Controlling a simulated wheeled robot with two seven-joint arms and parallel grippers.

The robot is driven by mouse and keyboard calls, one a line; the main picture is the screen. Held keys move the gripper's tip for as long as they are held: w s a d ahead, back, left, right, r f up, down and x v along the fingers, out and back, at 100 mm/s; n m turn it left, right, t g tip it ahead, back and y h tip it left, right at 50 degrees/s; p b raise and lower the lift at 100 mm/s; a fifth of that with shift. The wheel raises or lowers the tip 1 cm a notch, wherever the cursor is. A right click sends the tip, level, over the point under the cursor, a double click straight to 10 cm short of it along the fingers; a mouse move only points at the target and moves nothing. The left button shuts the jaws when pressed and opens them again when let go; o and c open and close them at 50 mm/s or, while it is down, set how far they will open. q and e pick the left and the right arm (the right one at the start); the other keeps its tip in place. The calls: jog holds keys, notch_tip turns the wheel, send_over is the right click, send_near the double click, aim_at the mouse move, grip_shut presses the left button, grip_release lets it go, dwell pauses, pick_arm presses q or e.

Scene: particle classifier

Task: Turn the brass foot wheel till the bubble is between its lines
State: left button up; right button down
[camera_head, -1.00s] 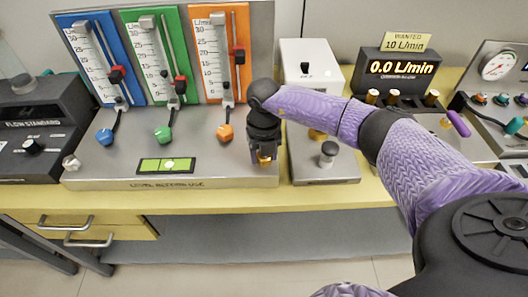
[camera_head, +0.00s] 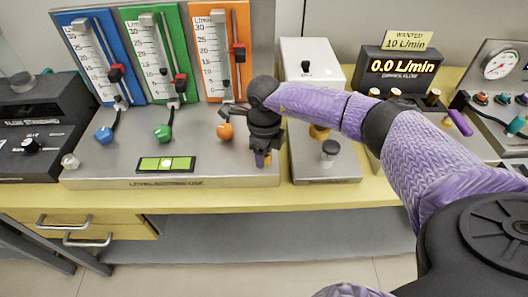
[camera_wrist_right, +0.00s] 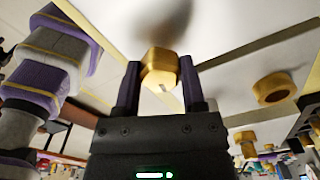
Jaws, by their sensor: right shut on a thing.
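My right gripper (camera_head: 263,158) points down at the right front corner of the grey flow-meter base plate. In the wrist view my right gripper (camera_wrist_right: 160,72) is shut on the brass foot wheel (camera_wrist_right: 160,66), with one purple finger on each side. In the head view the fingers mostly hide that wheel. The bubble level (camera_head: 166,164) is a green vial in a black frame on the plate's front. A pale patch shows near the vial's middle, between dark marks; the bubble's exact edges are too small to tell. My left gripper is out of view.
Blue, green and orange flow meters (camera_head: 222,60) stand behind the plate, with coloured knobs in front. A box with a grey knob (camera_head: 330,150) is close on the gripper's right. The display (camera_head: 402,68) reads 0.0 L/min; the card above (camera_head: 408,41) reads 10 L/min.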

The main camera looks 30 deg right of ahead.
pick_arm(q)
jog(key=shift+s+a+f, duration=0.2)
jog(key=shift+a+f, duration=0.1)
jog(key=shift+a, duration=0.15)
pick_arm(e)
jog(key=shift+n, duration=2.1)
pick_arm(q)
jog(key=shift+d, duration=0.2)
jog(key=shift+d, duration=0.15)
pick_arm(e)
jog(key=shift+c, duration=0.9)
grip_release()
jog(key=shift+r, duration=0.1)
notch_tip(320, 180, up, 9)
jog(key=shift+p, duration=1)
jog(key=shift+r, duration=0.45)
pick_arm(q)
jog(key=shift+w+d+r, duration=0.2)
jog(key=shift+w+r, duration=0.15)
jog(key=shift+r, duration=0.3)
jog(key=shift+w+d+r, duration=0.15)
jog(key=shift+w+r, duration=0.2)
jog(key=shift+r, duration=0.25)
